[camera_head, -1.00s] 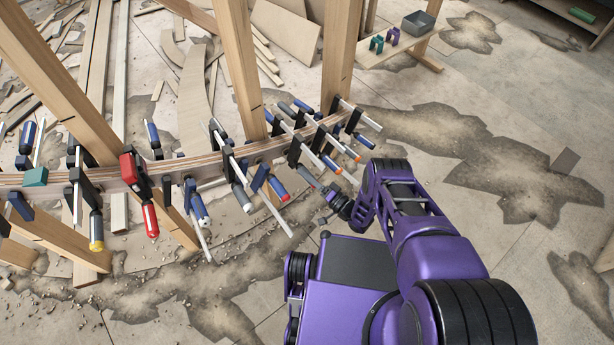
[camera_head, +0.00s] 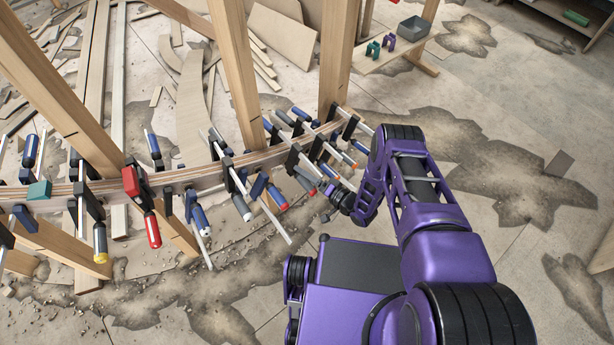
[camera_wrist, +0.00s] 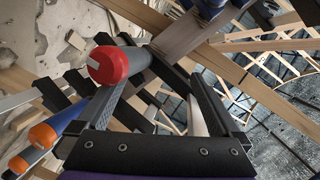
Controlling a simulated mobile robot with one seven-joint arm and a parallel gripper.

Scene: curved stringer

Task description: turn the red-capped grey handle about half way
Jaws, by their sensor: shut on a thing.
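The red-capped grey handle (camera_wrist: 108,66) is large in the wrist view, with its round red end facing the camera. A pale mark shows at the cap's edge. The grip contact itself is hidden. In the head view my gripper (camera_head: 335,190) is small, at the right end of the row of clamps on the curved stringer (camera_head: 205,171). The handle is hard to make out there.
Orange-capped handles (camera_wrist: 42,136) lie close on the left in the wrist view. Several blue-handled clamps and a red clamp (camera_head: 152,229) line the stringer. Wooden posts (camera_head: 237,75) rise behind it. A bench with a grey bin (camera_head: 415,28) stands at the back. The floor at right is mostly open.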

